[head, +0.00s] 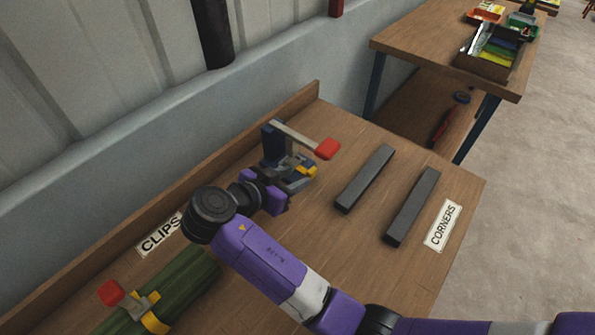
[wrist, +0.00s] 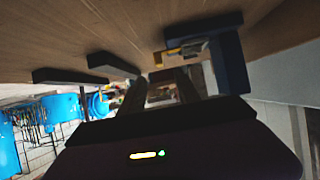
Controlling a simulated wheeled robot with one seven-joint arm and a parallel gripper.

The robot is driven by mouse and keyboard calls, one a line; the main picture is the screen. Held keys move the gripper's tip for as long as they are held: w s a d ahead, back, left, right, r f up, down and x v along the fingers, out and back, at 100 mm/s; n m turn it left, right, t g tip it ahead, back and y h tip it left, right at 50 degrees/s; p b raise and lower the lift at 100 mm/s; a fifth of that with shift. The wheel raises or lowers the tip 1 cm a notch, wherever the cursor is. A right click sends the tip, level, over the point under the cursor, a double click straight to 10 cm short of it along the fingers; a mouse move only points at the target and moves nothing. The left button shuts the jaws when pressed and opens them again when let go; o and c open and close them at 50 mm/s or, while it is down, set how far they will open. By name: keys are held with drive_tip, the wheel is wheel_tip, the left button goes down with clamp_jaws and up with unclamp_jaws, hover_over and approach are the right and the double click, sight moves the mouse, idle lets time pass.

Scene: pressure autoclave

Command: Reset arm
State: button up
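My purple arm reaches over the wooden table in the head view. My gripper (head: 297,180) is low, right by a clamp (head: 272,142) with a dark blue upright, a grey lever with a red knob, and a yellow part. In the wrist view my gripper's two fingers (wrist: 162,86) stand apart with no held object visible between them. The clamp (wrist: 230,62) is right of the fingers there, its yellow part near their tips. Whether gripper and clamp touch cannot be told.
Two dark bars (head: 365,178) (head: 412,205) lie right of my gripper, near the CORNERS label (head: 442,225). A green bundle (head: 180,290) with a second, red-knobbed clamp (head: 141,301) lies at lower left. A raised board (head: 200,180) edges the table's wall side. Another workbench (head: 420,45) stands behind.

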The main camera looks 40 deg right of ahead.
drive_tip(key=shift+s+a+r, duration=0.1)
drive_tip(key=shift+a+r, duration=0.05)
drive_tip(key=shift+a, duration=0.1)
